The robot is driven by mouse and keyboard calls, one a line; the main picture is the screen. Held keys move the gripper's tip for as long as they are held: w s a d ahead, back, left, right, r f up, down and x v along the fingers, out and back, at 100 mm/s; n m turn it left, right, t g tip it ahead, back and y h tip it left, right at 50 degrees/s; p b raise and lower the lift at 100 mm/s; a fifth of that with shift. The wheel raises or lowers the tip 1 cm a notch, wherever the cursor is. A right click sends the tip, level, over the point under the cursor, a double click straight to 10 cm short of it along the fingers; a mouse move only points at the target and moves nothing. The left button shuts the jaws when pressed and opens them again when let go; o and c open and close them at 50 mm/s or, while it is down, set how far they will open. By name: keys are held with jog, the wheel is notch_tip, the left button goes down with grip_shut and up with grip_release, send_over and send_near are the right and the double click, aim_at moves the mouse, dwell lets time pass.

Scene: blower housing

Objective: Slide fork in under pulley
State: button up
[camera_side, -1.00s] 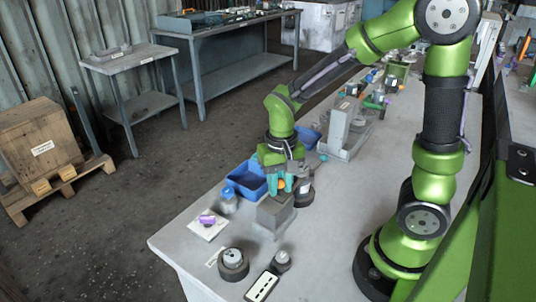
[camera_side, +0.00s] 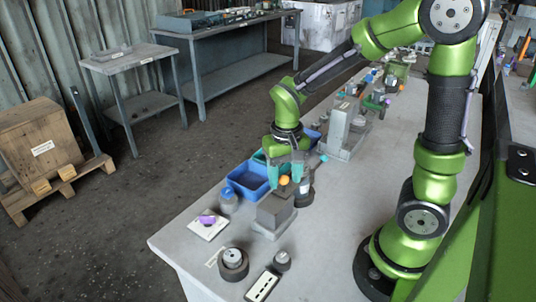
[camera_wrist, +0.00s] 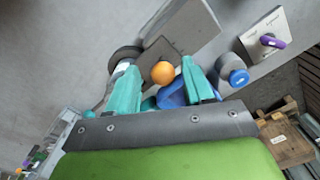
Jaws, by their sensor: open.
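My gripper (camera_side: 285,177) is open, its two teal fingers on either side of an orange ball-shaped knob (camera_side: 284,180) at the grey block (camera_side: 275,212). In the wrist view the knob (camera_wrist: 163,72) sits between the spread fingers, with gaps on both sides. Whether the knob belongs to the fork, I cannot tell; no fork shape shows clearly. A dark round part with a silver hub (camera_side: 233,259) at the table's near end may be the pulley; I cannot be sure.
A blue bin (camera_side: 236,186) and a blue-capped jar (camera_side: 228,203) stand left of the block. A dark cylinder (camera_side: 304,193) stands close on its right. A white plate with a purple piece (camera_side: 208,227) and a black-and-white device (camera_side: 262,286) lie nearer.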

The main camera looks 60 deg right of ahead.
notch_tip(320, 180, up, 16)
dwell(0.3)
jog(key=s+a+f+n+t+y, duration=0.2)
jog(key=s+a+t, duration=0.3)
jog(key=s+t, duration=0.1)
jog(key=shift+n+t, duration=0.4)
jog(key=shift+t, duration=0.2)
